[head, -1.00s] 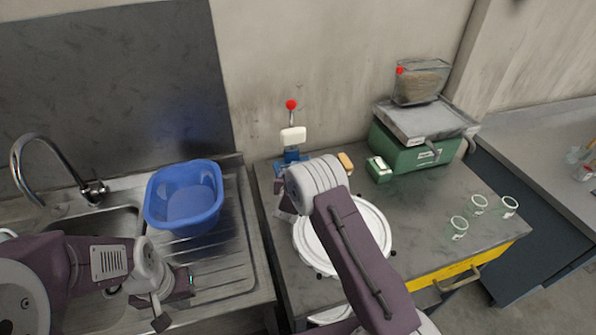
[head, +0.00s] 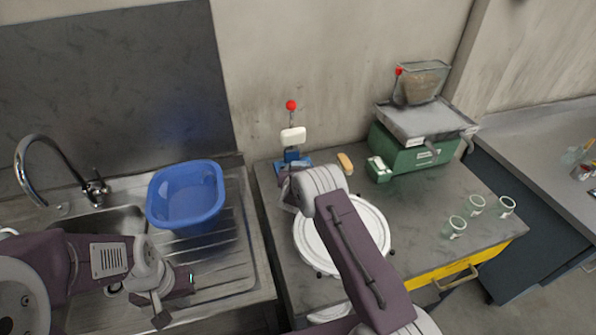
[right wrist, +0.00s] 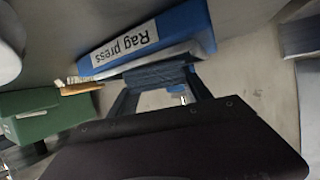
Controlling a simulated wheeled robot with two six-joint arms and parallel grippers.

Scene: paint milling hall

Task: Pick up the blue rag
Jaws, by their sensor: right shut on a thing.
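A blue press labelled "Rag press" (right wrist: 150,42) stands at the back left of the bench; in the head view it shows as a blue base with a white block and red knob (head: 292,137). My right gripper (right wrist: 158,80) is close in front of it, shut on the dark blue rag (right wrist: 156,75), which shows as a folded strip between the fingers. In the head view my right wrist hides the rag. My left gripper (head: 168,302) is over the sink drainer, far from the rag; its finger opening is unclear.
A white round lid (head: 330,250) lies under my right arm. A beige block (head: 345,163), a green scale (head: 415,150) and several glass cups (head: 475,206) are to the right. A blue basin (head: 186,194) stands on the drainer (head: 235,265).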

